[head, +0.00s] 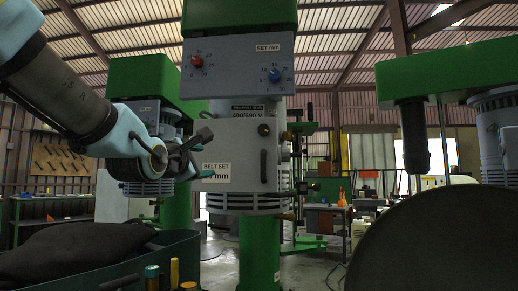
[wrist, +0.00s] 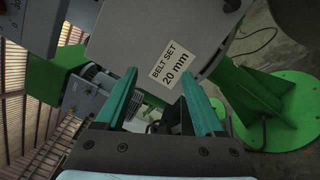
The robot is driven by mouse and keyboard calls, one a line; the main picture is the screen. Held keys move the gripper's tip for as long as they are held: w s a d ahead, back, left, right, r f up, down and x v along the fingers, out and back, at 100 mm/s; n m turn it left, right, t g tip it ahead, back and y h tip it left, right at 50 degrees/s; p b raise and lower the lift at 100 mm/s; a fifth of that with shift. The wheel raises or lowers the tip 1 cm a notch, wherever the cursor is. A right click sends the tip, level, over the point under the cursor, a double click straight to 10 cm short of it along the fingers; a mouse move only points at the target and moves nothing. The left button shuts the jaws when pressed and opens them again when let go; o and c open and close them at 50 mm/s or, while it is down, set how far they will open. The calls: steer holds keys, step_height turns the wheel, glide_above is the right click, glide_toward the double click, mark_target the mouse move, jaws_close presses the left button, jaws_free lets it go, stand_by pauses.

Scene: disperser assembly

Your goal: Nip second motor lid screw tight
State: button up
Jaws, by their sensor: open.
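The grey motor housing with its lid (head: 240,150) stands on the green column in the middle of the head view, with a "BELT SET" label on it. A small dark knob-like screw (head: 286,136) sticks out at its upper right edge, and a brass-coloured one (head: 286,216) shows lower down. I cannot tell which is the second lid screw. My gripper (head: 196,151) appears left of the housing in the head view. In the wrist view its two green fingers (wrist: 160,78) are spread and empty, pointing toward the grey labelled housing (wrist: 140,35). No screw is between the fingers.
A blue-green bin (head: 185,250) holding a dark cushion-like thing is at the lower left. A large dark round disc (head: 440,245) fills the lower right. Another green machine (head: 440,75) stands at the right. Green feet (wrist: 285,110) stand on the floor in the wrist view.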

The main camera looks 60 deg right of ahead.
mark_target(264, 129)
steer(key=s+d+r+n+g+h+b, duration=0.1)
steer(key=s+d+r+h, duration=0.15)
steer(key=s, duration=0.25)
steer(key=s+d+r+n+g+h, duration=0.1)
steer(key=s+r+g, duration=0.1)
steer(key=s+r, duration=0.3)
steer(key=p+x, duration=0.1)
steer(key=x, duration=0.2)
steer(key=f+p+x, duration=0.1)
steer(key=x, duration=0.2)
steer(key=p+x, duration=0.1)
steer(key=x, duration=0.2)
steer(key=shift+s+d+f, duration=0.1)
steer(key=shift+s+d, duration=0.05)
steer(key=shift+d, duration=0.5)
steer(key=shift+c, duration=0.2)
jaws_close()
